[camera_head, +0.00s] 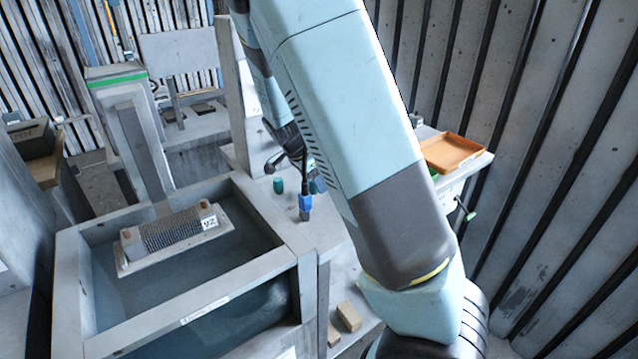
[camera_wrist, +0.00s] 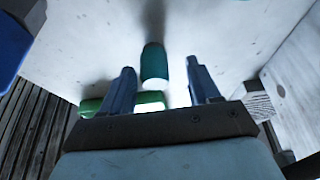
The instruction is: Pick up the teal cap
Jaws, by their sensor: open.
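The teal cap (camera_head: 278,185) is a small upright cylinder on the grey ledge beside the basin in the head view. In the wrist view the teal cap (camera_wrist: 154,62) stands on a pale surface, seen in the gap between the fingertips, with a bright white patch at its lower end. My gripper (camera_wrist: 160,68) is open, one blue-grey finger on each side of the cap in the picture. I cannot tell whether the cap is within the fingers' depth; no contact shows. In the head view my arm largely hides the gripper.
A blue object (camera_head: 305,202) stands on the same ledge, close to the cap. The open basin (camera_head: 75,290) lies left, with a mesh-topped block (camera_head: 178,232) across it. An orange tray (camera_head: 450,152) is at right. A green piece (camera_wrist: 90,106) shows behind my fingers.

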